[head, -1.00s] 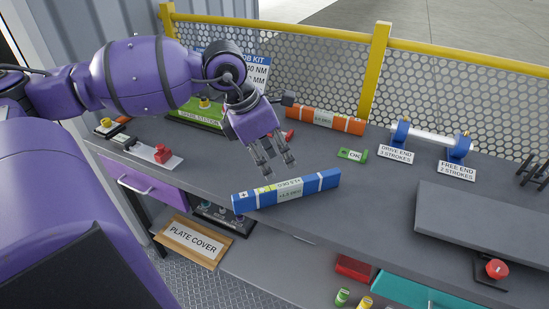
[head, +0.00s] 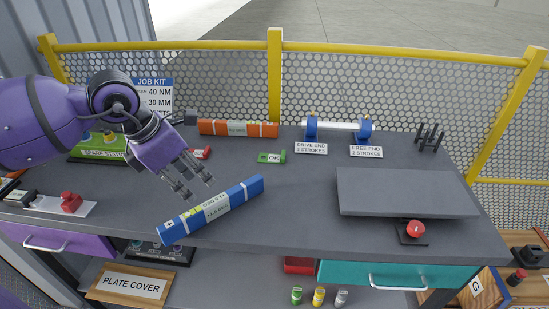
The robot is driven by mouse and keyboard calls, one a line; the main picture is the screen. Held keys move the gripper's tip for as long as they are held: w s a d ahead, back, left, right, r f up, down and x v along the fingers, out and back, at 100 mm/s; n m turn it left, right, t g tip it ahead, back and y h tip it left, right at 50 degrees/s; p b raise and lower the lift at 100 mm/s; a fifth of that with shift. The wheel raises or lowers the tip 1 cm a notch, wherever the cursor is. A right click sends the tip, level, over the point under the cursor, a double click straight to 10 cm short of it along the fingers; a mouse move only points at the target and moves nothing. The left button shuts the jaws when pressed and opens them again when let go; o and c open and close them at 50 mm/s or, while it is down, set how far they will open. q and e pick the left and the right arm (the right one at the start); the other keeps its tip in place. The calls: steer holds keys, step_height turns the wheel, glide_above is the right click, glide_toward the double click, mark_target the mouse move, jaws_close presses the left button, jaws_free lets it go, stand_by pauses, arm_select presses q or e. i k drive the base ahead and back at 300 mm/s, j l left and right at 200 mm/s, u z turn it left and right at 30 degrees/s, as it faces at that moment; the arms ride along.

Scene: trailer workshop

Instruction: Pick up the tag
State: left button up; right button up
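A small green tag (head: 271,157) with a white label lies on the grey bench top, behind and to the right of the blue level. A small red item (head: 201,153) lies further left, partly behind my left gripper; I cannot tell whether it is a tag too. My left gripper (head: 199,188) hangs over the bench behind the blue level, left of and nearer than the green tag. Its fingers are apart with nothing between them. My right gripper is out of view.
A blue level (head: 211,209) lies near the bench's front edge, an orange one (head: 237,129) at the back by the mesh fence. A shaft on blue stands (head: 338,128) is back right. A raised grey plate (head: 405,192) and red button (head: 415,230) are at right. Bench around the green tag is clear.

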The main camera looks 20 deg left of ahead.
mark_target(200, 153)
steer(key=u, duration=0.9)
